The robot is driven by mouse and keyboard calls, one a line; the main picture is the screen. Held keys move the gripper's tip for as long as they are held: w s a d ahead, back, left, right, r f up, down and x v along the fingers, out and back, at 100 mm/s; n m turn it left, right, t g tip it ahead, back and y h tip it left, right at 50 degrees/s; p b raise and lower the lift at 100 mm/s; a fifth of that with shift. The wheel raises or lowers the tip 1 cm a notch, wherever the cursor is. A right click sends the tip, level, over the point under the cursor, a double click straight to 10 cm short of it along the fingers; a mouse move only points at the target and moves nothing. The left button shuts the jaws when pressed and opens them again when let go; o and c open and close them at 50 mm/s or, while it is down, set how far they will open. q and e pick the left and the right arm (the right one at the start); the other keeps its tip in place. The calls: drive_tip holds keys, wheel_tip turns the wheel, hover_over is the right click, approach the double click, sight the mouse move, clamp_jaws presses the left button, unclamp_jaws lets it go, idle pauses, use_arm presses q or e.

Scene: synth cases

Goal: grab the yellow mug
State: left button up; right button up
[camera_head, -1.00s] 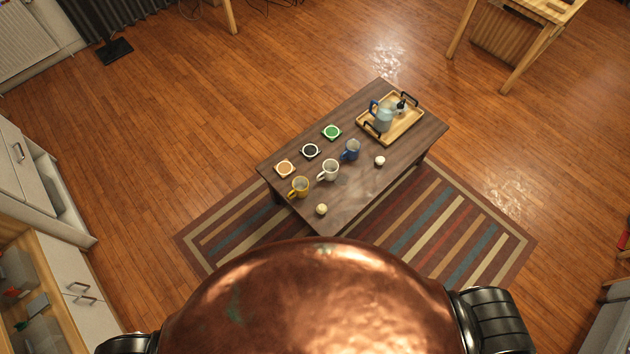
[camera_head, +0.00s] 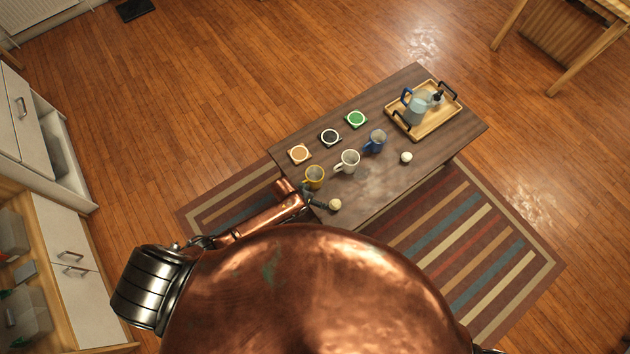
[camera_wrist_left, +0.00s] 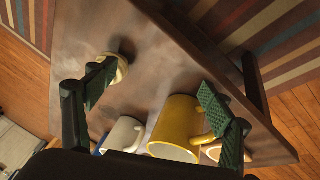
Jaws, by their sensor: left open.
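The yellow mug (camera_head: 314,177) stands on the near left end of the dark wooden table (camera_head: 440,143). My left gripper (camera_head: 318,201) is at that table edge, just on the near side of the mug, partly hidden by my arm. In the left wrist view, the open gripper (camera_wrist_left: 160,103) has its green-padded fingers wide apart. The yellow mug (camera_wrist_left: 176,122) shows between them, nearer the right finger, with its handle toward that finger. I cannot tell whether they touch. Nothing is held. My right gripper is not in view.
A small cream ball-like item (camera_head: 335,204) is close to my left gripper, by the left finger. A white mug (camera_head: 348,161) and blue mug (camera_head: 376,141) stand to the right. Several coasters line the far side, including a green one (camera_head: 356,119). A tray (camera_head: 433,127) holds a jug.

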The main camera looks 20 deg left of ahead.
use_arm(q)
drive_tip(key=w+d+r+m+g+b, duration=0.1)
drive_tip(key=w+d+r+b, duration=0.1)
drive_tip(key=w+d+r, duration=0.3)
drive_tip(key=g+y+b, duration=0.2)
drive_tip(key=y+b, duration=0.2)
approach(310, 181)
drive_tip(key=w+f, duration=0.3)
drive_tip(key=shift+n, duration=0.4)
wheel_tip(310, 181, down, 7)
drive_tip(key=b, duration=0.3)
drive_tip(key=shift+d+f, duration=0.1)
drive_tip(key=shift+d, duration=0.1)
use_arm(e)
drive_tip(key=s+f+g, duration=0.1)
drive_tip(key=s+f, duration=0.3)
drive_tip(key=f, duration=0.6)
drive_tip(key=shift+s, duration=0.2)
use_arm(q)
drive_tip(key=shift+c, duration=0.3)
drive_tip(key=c, duration=1.4)
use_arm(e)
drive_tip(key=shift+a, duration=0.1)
